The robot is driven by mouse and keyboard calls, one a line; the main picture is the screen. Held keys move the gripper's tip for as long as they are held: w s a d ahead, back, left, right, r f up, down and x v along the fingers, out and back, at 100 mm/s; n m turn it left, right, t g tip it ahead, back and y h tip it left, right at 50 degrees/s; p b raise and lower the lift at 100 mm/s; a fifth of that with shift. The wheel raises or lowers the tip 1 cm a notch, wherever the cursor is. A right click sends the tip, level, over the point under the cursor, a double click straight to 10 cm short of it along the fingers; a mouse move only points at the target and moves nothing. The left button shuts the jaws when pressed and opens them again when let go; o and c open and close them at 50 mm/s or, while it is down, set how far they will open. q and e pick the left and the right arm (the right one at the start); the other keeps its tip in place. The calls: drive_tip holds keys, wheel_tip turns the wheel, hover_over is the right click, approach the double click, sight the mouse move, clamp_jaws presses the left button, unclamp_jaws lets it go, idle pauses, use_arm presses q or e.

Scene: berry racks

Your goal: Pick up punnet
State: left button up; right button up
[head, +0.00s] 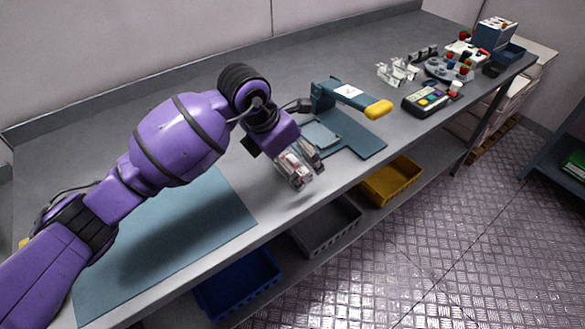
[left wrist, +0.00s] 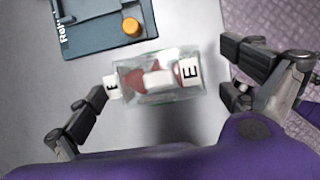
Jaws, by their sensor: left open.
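The punnet (left wrist: 158,76) is a clear box with red contents and white tags lettered E and F, seen in the left wrist view on the grey bench top. My left gripper (left wrist: 168,112) is open, with one finger on each side of the punnet, and the right-hand finger looks farther off than the left one. In the head view my left gripper (head: 302,168) points down near the bench's front edge, and its fingers largely hide the punnet. I cannot tell whether a finger touches it. My right gripper is in neither view.
A dark blue device with a yellow-handled lever (head: 347,97) stands just beyond the gripper. A keypad unit (head: 426,101) is farther right. A blue mat (head: 170,248) covers the near bench. Blue (head: 238,282), grey (head: 326,226) and yellow crates (head: 390,182) sit below.

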use_arm(q)
drive_tip(key=shift+x, duration=0.75)
drive_tip(key=shift+a, duration=0.1)
drive_tip(key=c, duration=1.3)
